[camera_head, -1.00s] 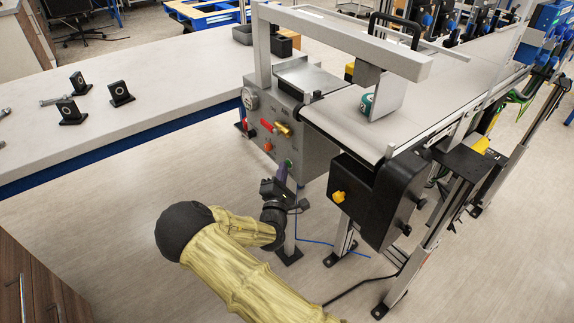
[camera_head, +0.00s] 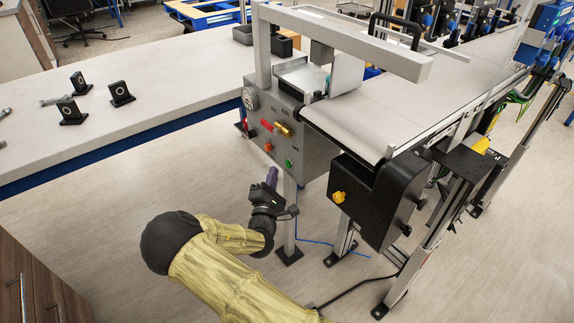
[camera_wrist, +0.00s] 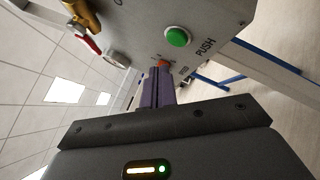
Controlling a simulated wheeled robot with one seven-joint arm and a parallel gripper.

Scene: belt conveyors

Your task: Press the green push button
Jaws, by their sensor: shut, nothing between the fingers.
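The green push button (camera_head: 289,163) is on the lower right of the grey control box (camera_head: 317,153) at the near end of the conveyor. In the wrist view the button (camera_wrist: 178,37) is round and unobstructed, beside the word PUSH. My gripper (camera_head: 271,177) is below and to the left of the button in the head view, apart from the box. Its purple fingers (camera_wrist: 157,88) are shut with nothing between them.
A black box with a yellow knob (camera_head: 339,197) hangs to the right. A white table (camera_head: 150,117) stands at left.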

